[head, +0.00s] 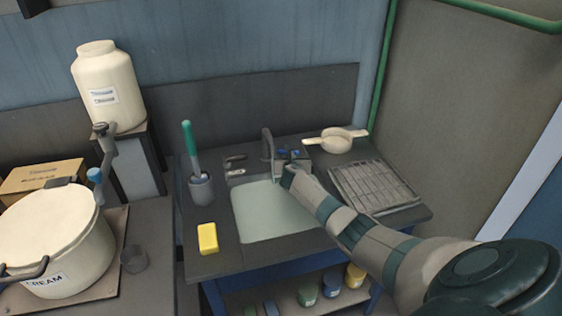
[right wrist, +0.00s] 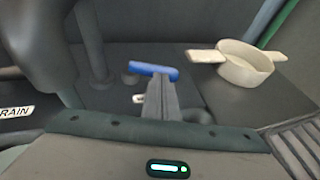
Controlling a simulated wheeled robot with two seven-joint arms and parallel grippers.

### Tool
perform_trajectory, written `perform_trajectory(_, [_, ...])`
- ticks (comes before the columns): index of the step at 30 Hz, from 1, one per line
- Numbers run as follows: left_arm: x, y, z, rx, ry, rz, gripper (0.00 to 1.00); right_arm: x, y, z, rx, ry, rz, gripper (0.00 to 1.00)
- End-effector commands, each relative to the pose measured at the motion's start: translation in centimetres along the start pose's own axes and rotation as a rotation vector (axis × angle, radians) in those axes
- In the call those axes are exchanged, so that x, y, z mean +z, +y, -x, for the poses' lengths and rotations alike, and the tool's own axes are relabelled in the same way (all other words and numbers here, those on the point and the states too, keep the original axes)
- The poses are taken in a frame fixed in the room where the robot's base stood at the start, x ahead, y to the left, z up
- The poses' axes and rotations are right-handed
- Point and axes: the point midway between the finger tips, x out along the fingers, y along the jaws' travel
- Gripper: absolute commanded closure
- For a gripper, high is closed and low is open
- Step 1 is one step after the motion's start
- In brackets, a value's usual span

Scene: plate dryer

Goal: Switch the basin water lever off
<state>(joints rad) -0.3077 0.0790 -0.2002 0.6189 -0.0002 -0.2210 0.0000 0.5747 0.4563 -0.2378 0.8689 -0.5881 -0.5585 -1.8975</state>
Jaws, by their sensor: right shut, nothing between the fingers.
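The basin water lever has a blue handle; it shows in the right wrist view (right wrist: 146,67) just beyond my fingertips, lying roughly crosswise. In the head view its blue part (head: 294,153) shows small behind the basin. My right gripper (right wrist: 159,80) is shut and empty, its fingertips close in front of the blue handle; I cannot tell whether they touch it. In the head view my right gripper (head: 287,172) is over the back right of the basin (head: 262,225). The grey tap (head: 267,145) stands upright left of it. My left gripper is out of view.
A cream two-handled strainer (right wrist: 245,66) lies right of the lever. A drying rack (head: 373,187) is on the right. A dark lever with a DRAIN label (right wrist: 14,112) is at left. A brush cup (head: 201,190) and yellow sponge (head: 207,239) stand left of the basin.

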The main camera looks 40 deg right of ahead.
Motion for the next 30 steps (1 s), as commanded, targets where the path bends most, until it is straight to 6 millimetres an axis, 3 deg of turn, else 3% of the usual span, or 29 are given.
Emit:
perform_trajectory(6, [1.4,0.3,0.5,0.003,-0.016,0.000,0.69,0.7,-1.4,-1.5,0.058,0.000,0.024,1.00])
perform_trajectory(16, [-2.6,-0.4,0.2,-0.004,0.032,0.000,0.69,0.9,-2.0,-2.5,0.056,0.000,0.022,1.00])
perform_trajectory(30, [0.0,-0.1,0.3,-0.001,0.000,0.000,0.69,1.1,-2.1,-2.6,0.055,-0.001,0.021,1.00])
